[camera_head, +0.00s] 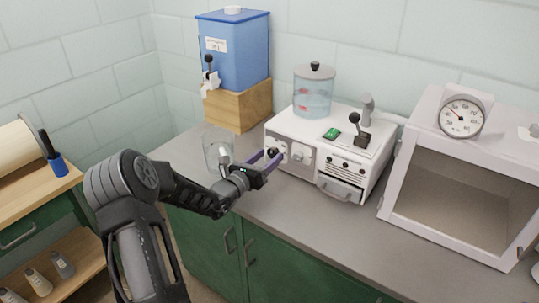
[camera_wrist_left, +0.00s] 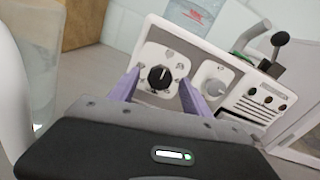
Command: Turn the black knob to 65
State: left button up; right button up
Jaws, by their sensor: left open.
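In the left wrist view the fingers (camera_wrist_left: 158,88) appear to the left and right below the dial, apart from the knob. In the head view the gripper partly covers the knob. My right gripper is not in view.
A white knob (camera_wrist_left: 214,87) sits right of the black one. A clear glass container (camera_head: 214,146) stands close to my left gripper. A blue water tank (camera_head: 240,55) on a wooden block is behind. A white box with a gauge (camera_head: 461,117) stands at right. The front counter strip is clear.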

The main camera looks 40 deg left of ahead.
pick_arm(q)
jog(key=shift+w, duration=0.6)
grip_shut()
